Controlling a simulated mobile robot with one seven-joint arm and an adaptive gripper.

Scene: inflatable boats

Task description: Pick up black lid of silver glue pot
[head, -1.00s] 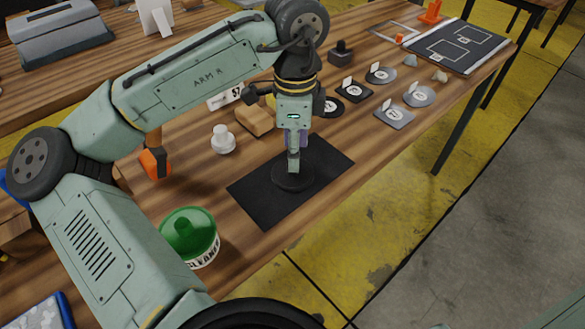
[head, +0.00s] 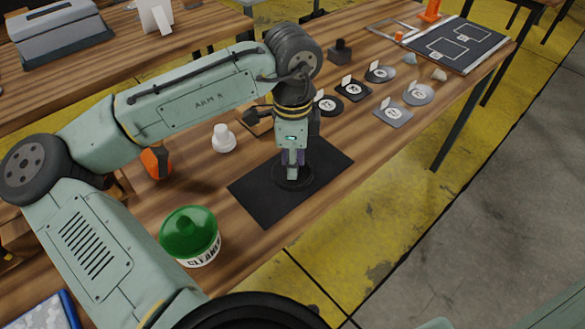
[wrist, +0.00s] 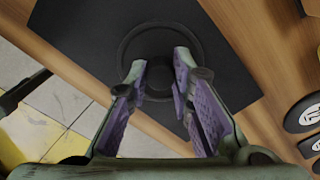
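A round black lid (head: 280,183) lies on a black mat (head: 258,205) on the wooden table. In the wrist view the lid (wrist: 150,32) shows a raised rim, with a darker middle part between my fingers. My gripper (head: 291,173) points down over the lid's middle. In the wrist view my gripper (wrist: 159,65) is open, its purple-padded fingers on either side of that middle part. I cannot tell whether they touch it. No silver pot body shows in either view.
A green-topped cleaner tub (head: 190,235) stands at the front left. A white knobbed piece (head: 223,138) and an orange-black tool (head: 156,162) are left of the mat. Several labelled discs and plates (head: 393,112) lie at the back right. The table's front edge runs close to the mat.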

